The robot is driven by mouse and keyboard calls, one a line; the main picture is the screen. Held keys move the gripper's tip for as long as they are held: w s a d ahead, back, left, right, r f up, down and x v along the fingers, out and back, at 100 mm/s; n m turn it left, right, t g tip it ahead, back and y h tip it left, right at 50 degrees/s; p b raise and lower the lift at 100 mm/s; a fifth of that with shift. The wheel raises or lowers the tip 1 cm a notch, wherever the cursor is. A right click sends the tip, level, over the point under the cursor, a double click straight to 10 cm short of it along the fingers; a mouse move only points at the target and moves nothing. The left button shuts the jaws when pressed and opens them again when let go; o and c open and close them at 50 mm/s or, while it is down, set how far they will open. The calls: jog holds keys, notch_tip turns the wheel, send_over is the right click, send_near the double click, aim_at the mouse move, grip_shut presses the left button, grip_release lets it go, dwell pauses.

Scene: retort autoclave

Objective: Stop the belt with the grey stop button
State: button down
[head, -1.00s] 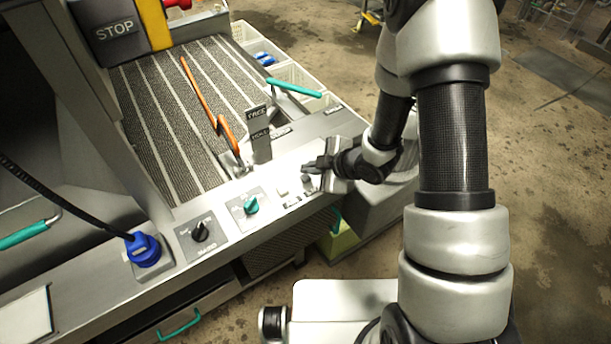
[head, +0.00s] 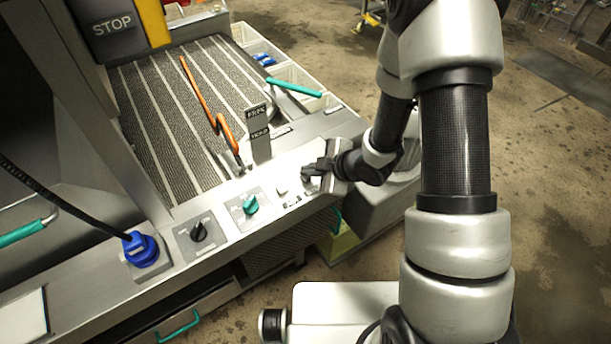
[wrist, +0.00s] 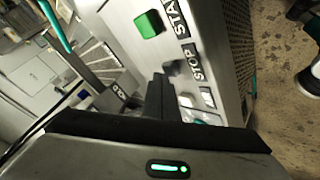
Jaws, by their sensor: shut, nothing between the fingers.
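The grey stop button (wrist: 174,68) shows in the wrist view beside the STOP label (wrist: 191,62), partly hidden by my fingers. My gripper (wrist: 160,82) is shut and empty, its tips right at the button's edge. Whether they touch it I cannot tell. In the head view my gripper (head: 305,173) is low over the right end of the control panel and covers the stop button. The ribbed belt (head: 165,110) lies behind the panel; whether it runs I cannot tell.
A green start button (wrist: 149,24) is on one side of the stop button, a white button (wrist: 185,101) on the other. A teal knob (head: 251,204), black knob (head: 199,231) and blue plug (head: 142,248) line the panel.

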aim_at(309, 182)
jog(key=shift+f+b, duration=0.4)
jog(key=shift+f, duration=0.05)
dwell(0.3)
jog(key=shift+r, duration=0.1)
jog(key=shift+r+p, duration=0.65)
jog(key=shift+r, duration=0.2)
notch_tip(309, 182, up, 5)
jog(key=p, duration=0.3)
jog(key=shift+p, duration=0.3)
dwell(0.6)
